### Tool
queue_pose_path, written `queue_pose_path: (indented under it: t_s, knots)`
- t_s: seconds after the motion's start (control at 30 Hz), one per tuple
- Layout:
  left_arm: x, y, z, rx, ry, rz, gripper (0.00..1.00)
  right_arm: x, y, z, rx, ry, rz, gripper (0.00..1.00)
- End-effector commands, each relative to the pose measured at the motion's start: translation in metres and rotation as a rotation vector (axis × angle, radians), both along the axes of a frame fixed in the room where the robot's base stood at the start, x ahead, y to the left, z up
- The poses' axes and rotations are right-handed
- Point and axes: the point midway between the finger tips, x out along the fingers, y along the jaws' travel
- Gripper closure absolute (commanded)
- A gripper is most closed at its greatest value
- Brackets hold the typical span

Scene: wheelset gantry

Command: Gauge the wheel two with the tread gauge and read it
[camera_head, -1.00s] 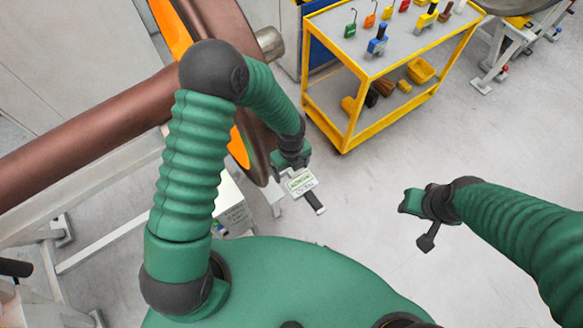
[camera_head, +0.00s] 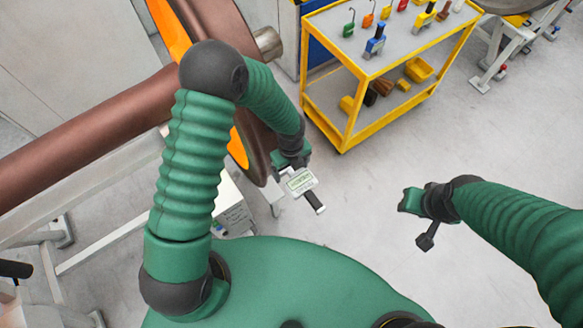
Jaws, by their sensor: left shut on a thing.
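The tread gauge (camera_head: 301,183) is a small grey device with a pale green display and a dark handle. My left gripper (camera_head: 287,164) is shut on it, right beside the rim of the brown wheel (camera_head: 262,120). I cannot tell whether the gauge touches the wheel, and the display text is too small to read. The wheel has an orange face and sits on a thick brown axle (camera_head: 90,130); my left arm hides part of it. My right gripper (camera_head: 415,218) is over bare floor at the right, away from the wheel; its jaw opening is unclear.
A yellow trolley (camera_head: 350,130) at the upper middle carries several coloured tools on top and a yellow bin (camera_head: 420,69) below. A white stand (camera_head: 110,235) is under the axle. A grey box (camera_head: 232,215) stands below the wheel. The floor between wheel and trolley is clear.

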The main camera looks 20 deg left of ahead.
Motion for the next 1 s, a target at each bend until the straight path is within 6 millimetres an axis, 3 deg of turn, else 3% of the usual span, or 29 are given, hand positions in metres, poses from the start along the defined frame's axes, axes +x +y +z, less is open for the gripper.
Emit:
queue_pose_path:
  t_s: [0.27, 1.0]
  knots:
    - [0.000, -0.001, 0.001, 0.001, -0.003, -0.001, 0.88, 0.000, 0.000, -0.001, 0.000, 0.000, 0.000, 0.64]
    - [-0.034, -0.043, 0.000, 0.001, -0.001, -0.002, 0.88, 0.000, 0.000, -0.010, 0.000, 0.000, 0.000, 0.64]
